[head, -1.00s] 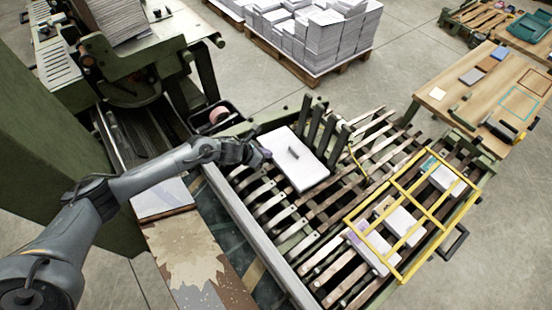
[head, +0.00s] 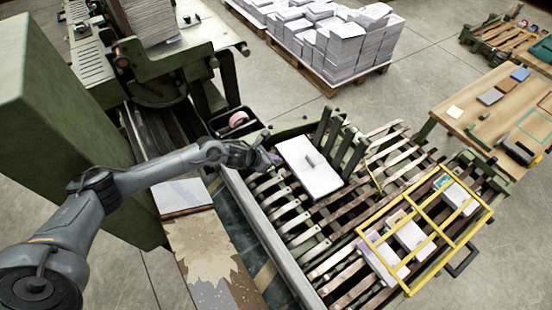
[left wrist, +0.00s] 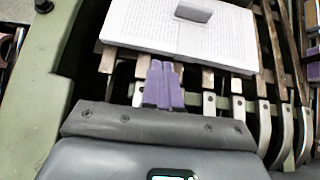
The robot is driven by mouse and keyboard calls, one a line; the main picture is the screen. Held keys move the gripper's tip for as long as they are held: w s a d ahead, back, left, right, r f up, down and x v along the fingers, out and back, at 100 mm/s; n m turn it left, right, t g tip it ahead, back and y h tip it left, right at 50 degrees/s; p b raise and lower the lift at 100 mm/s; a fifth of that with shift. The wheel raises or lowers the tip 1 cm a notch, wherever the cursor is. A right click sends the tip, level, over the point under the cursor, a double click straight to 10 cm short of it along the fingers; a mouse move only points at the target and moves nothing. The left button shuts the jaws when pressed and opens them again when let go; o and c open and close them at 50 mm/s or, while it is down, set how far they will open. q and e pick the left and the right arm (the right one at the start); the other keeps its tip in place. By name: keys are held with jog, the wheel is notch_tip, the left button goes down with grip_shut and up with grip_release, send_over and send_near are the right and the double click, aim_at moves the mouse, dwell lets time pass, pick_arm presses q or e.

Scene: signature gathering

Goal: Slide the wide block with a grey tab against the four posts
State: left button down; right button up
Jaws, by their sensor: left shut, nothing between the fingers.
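The wide block (head: 318,183) is a white stack of sheets with a small grey tab (head: 310,160) on top. It lies flat on the slatted bed and also shows at the top of the left wrist view (left wrist: 150,28). The four posts (head: 342,142) are dark green and upright, along the block's right side; I cannot tell whether the block touches them. My left gripper (head: 277,160) is shut and empty, low at the block's left side. Its purple fingertips (left wrist: 163,70) point at the block's near edge, with a small gap visible. My right gripper is out of view.
A yellow frame (head: 420,232) stands over several smaller blocks at the right of the slatted bed. A grey rail (head: 262,232) runs along the bed's left side. A wooden table (head: 490,110) and stacked paper on a pallet (head: 335,45) stand beyond.

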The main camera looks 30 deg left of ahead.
pick_arm(q)
jog(key=shift+v, duration=1)
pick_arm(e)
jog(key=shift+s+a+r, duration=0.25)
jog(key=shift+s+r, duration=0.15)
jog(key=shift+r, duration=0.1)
pick_arm(q)
jog(key=shift+d, duration=0.1)
